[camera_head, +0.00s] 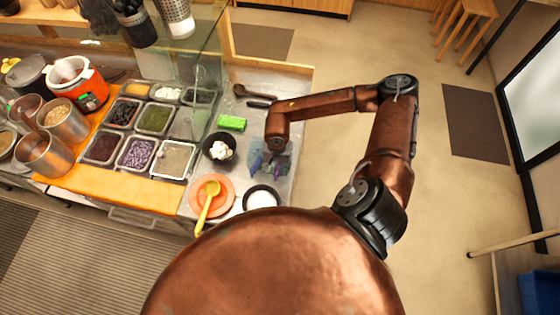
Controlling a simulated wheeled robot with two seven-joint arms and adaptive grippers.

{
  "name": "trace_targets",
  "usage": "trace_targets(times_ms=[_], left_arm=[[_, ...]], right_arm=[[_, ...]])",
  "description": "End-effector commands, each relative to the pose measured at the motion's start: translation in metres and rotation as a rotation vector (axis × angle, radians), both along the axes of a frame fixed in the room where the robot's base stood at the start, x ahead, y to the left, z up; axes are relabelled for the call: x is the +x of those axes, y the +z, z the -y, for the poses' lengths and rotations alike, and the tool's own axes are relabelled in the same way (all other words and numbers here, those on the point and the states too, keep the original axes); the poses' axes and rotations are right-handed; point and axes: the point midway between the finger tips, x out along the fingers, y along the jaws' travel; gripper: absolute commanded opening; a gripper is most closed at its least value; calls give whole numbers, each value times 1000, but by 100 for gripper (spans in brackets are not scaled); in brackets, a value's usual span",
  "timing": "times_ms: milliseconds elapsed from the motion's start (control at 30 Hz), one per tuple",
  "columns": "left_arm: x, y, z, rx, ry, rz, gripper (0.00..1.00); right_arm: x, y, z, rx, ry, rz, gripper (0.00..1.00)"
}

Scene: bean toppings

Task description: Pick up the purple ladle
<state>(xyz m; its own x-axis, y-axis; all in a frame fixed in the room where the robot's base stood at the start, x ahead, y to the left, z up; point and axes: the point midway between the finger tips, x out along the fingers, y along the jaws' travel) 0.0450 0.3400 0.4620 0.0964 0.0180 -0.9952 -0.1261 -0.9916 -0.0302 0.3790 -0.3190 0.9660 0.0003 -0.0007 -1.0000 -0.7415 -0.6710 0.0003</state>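My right gripper (269,164) points down over the right end of the counter, beside the black bowl of white food. Its fingers are small and partly under the wrist, and bluish-purple patches show around them. I cannot tell whether these patches are fingers or part of the purple ladle, nor whether the gripper is open or shut. No purple ladle can be clearly made out. A yellow ladle (208,200) lies on an orange plate (224,204), left of the gripper. My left gripper is out of view.
A black bowl (231,138), a green block (232,123) and a white-filled black dish (262,198) surround the gripper. A dark ladle-like utensil (251,93) lies behind. Metal topping trays (176,160) and a glass screen (207,75) stand to the left. Open floor is right.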

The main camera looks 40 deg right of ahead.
Motion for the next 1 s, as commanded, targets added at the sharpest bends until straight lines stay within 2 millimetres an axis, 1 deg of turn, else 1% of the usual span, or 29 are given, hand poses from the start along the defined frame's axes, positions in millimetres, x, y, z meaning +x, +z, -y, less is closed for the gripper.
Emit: trace_targets(times_ms=[133, 667, 700, 1000], left_arm=[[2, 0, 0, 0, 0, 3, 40], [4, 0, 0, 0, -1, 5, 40], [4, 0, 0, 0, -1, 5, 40], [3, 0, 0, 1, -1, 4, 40]], right_arm=[[0, 0, 0, 0, 0, 0, 38], [0, 0, 0, 1, 0, 0, 1], [0, 0, 0, 1, 0, 0, 0], [0, 1, 0, 1, 0, 1, 0]])
